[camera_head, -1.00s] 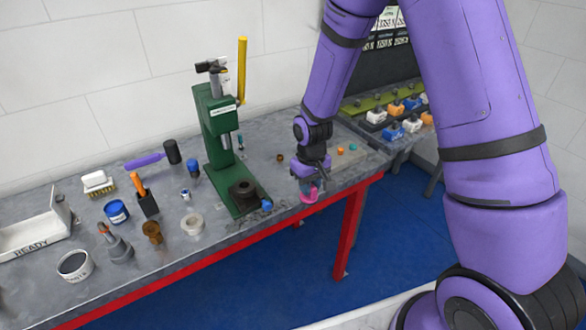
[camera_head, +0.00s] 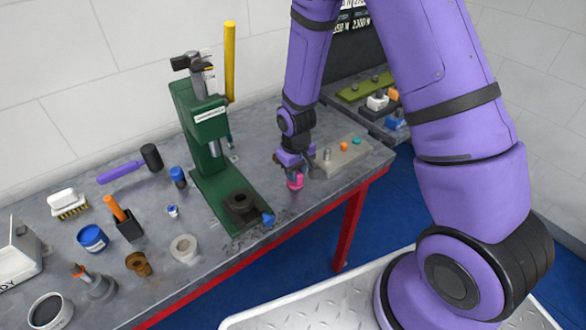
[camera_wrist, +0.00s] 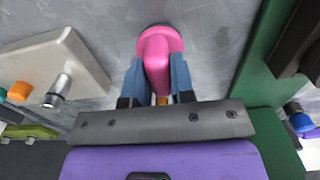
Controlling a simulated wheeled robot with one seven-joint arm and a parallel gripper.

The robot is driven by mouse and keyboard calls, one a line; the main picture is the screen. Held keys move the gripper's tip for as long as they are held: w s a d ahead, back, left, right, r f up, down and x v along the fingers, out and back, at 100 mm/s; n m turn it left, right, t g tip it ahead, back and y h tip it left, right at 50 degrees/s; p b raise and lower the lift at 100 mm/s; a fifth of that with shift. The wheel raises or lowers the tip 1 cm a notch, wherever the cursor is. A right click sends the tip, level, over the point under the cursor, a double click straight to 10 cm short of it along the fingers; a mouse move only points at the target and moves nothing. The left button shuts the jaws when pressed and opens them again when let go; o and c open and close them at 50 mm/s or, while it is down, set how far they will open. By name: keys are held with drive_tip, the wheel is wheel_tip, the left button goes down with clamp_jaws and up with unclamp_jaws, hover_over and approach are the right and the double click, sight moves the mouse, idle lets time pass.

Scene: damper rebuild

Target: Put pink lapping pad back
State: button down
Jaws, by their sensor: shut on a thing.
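The pink lapping pad (camera_head: 295,181) is in my gripper, at the right part of the grey bench. In the wrist view the pink lapping pad (camera_wrist: 160,45) has a round flat base and a narrower grip. My gripper (camera_wrist: 158,82) is shut on that grip with its two blue-grey fingers. In the head view my gripper (camera_head: 298,168) is small and partly hides the pad. I cannot tell whether the pad's base touches the bench top.
A pale board (camera_head: 335,163) with a metal peg and orange and teal pieces lies right of my gripper.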

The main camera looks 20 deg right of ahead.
drive_tip(key=shift+f, duration=0.25)
drive_tip(key=shift+f, duration=0.15)
drive_tip(key=c, duration=1)
unclamp_jaws()
wheel_tip(320, 180, up, 13)
drive_tip(key=shift+f, duration=0.2)
drive_tip(key=s+d+r+m+t, duration=0.15)
drive_tip(key=s+r, duration=0.25)
drive_tip(key=r, duration=0.5)
drive_tip(key=s+d+r+t, duration=0.1)
drive_tip(key=s+d+r, duration=0.2)
drive_tip(key=r, duration=0.6)
drive_tip(key=s+d+r+t, duration=0.1)
drive_tip(key=s+r, duration=0.2)
drive_tip(key=s, duration=0.2)
drive_tip(key=s+d+r+m, duration=0.1)
drive_tip(key=s+r, duration=0.2)
drive_tip(key=s, duration=0.2)
drive_tip(key=s+d+r+t, duration=0.1)
drive_tip(key=s+r, duration=0.2)
drive_tip(key=s, duration=0.3)
drive_tip(key=shift+d+r+m+t, duration=0.3)
drive_tip(key=shift+m+t, duration=0.05)
